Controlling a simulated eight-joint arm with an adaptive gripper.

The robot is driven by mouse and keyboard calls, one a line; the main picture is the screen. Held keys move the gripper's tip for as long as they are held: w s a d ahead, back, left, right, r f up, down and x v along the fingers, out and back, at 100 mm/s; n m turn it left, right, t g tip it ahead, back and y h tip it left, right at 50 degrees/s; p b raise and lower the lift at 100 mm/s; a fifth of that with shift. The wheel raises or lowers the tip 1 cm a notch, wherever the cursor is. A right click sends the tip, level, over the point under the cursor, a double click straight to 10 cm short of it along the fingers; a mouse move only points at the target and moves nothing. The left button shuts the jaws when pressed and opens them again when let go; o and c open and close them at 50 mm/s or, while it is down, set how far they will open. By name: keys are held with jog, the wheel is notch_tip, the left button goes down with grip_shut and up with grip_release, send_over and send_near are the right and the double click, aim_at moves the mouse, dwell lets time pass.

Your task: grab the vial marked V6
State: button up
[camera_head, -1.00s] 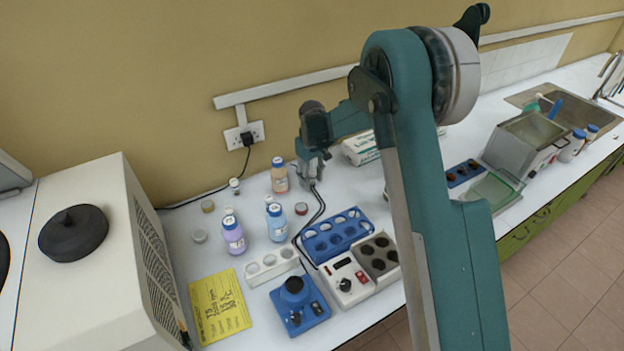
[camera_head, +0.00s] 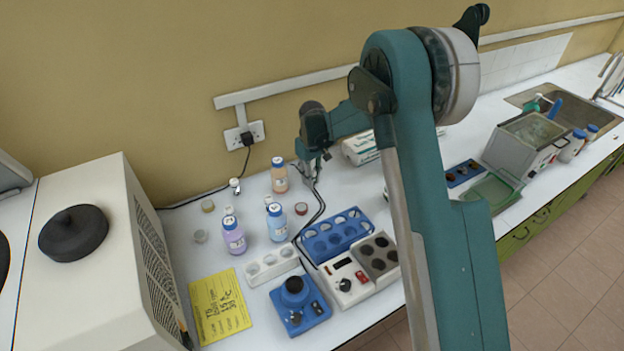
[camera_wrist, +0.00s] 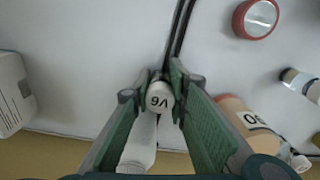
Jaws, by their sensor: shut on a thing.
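The vial marked V6 (camera_wrist: 160,97) shows its white cap, label up, between my fingertips in the wrist view. My gripper (camera_wrist: 157,88) is shut on it, one green-padded finger on each side. In the head view my gripper (camera_head: 312,178) is over the back of the bench, right of the orange-brown bottle (camera_head: 280,177). I cannot make out the vial there, and its lower part is hidden in the wrist view.
The orange-brown bottle (camera_wrist: 232,108) stands close beside my right finger in the wrist view. A red-rimmed round jar (camera_head: 301,208) and a blue rack (camera_head: 322,250) are in front of my gripper. A white carton (camera_head: 360,148) is to its right. Dark cables run close by.

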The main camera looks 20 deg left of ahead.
jog(key=shift+r, duration=0.1)
jog(key=shift+r, duration=4.95)
jog(key=shift+s, duration=0.15)
